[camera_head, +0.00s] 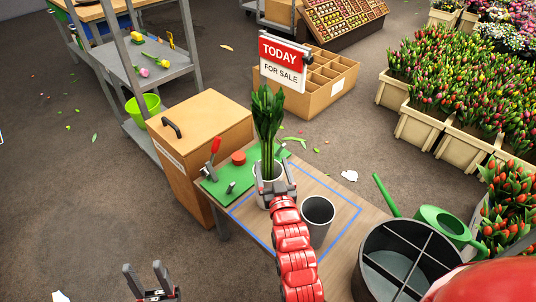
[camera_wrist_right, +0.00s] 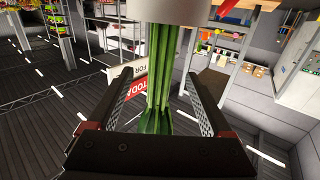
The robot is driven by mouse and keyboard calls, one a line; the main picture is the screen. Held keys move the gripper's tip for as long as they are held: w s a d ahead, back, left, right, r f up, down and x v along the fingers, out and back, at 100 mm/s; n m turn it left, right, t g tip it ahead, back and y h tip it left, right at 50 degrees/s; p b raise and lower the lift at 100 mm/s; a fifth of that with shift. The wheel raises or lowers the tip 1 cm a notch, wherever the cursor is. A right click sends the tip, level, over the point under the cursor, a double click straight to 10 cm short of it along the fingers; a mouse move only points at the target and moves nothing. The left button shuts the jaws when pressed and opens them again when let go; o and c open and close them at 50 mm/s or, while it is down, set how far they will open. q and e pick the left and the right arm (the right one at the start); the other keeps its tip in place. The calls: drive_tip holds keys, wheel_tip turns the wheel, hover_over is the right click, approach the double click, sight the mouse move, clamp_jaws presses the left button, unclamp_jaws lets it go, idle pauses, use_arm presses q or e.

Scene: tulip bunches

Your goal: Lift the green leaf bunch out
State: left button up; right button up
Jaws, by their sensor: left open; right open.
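The green leaf bunch (camera_head: 267,112) stands upright in a white pot (camera_head: 261,201) on the wooden table. My right gripper (camera_head: 275,182) is at the pot, at the foot of the bunch. In the right wrist view the stems of the leaf bunch (camera_wrist_right: 158,85) pass between the two fingers of my open right gripper (camera_wrist_right: 158,100), with gaps on both sides. The pale pot (camera_wrist_right: 180,10) shows at that view's top edge. My left gripper (camera_head: 148,276) is open and empty at the bottom left of the head view, away from the table.
A dark grey cup (camera_head: 317,214) stands right of the pot within a blue tape outline. A green board (camera_head: 230,180) with a red-handled lever is left of it. A large divided bin (camera_head: 374,262) and green watering can (camera_head: 444,221) are at right. A sale sign (camera_head: 282,62) rises behind the leaves.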

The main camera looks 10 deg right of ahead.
sight(269, 161)
drive_tip(key=w+b, duration=0.1)
drive_tip(key=w, duration=0.4)
drive_tip(key=shift+f, duration=0.1)
clamp_jaws()
